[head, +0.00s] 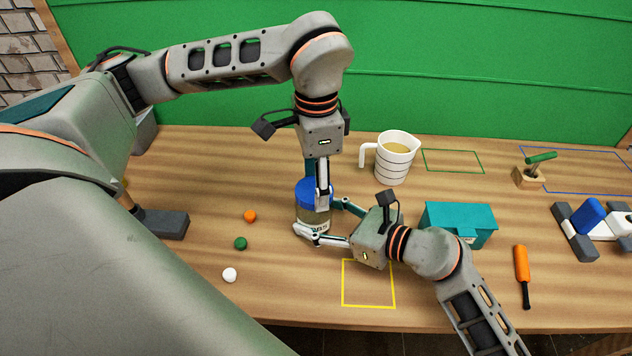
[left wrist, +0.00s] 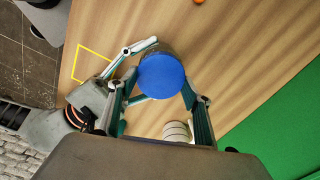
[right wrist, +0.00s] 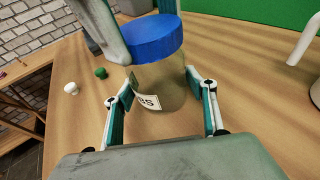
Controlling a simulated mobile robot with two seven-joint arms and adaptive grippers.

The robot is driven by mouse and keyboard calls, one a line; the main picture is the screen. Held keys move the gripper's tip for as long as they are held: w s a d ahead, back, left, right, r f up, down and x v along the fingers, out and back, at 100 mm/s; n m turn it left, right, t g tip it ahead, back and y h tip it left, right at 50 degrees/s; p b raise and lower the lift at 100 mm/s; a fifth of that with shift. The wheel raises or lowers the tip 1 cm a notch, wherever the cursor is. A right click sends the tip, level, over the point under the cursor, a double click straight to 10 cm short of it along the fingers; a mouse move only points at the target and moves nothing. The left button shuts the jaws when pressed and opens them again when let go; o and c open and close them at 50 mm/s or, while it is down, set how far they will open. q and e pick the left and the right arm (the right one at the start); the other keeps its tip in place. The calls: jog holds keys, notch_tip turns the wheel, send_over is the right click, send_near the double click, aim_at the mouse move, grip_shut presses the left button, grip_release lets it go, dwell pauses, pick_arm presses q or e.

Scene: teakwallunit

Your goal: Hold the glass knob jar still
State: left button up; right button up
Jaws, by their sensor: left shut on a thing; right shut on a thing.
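The glass knob jar (head: 313,217) stands upright on the wooden table, with a round blue lid (head: 307,190) and a white label (right wrist: 147,101) on its clear body. My left gripper (head: 320,193) reaches down from above and is shut on the blue lid, which fills the space between its fingers in the left wrist view (left wrist: 161,76). My right gripper (head: 320,221) comes from the right side, low down, and is shut around the glass body. The jar's far side is hidden, and one left finger covers part of the lid.
A white striped pitcher (head: 394,160) stands behind, right of the jar. A teal box (head: 458,222) and an orange-bladed tool (head: 521,264) lie farther right. A yellow outline (head: 368,306) is in front.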

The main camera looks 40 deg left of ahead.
pick_arm(q)
jog(key=shift+f+n, duration=0.15)
jog(key=shift+n, duration=0.25)
jog(key=o, duration=1.3)
jog(key=shift+o, duration=0.2)
jog(key=shift+r, duration=0.2)
notch_tip(320, 180, up, 12)
jog(key=shift+f, duration=0.1)
pick_arm(e)
jog(key=o, duration=0.8)
jog(key=shift+o, duration=0.2)
jog(key=shift+r, duration=0.15)
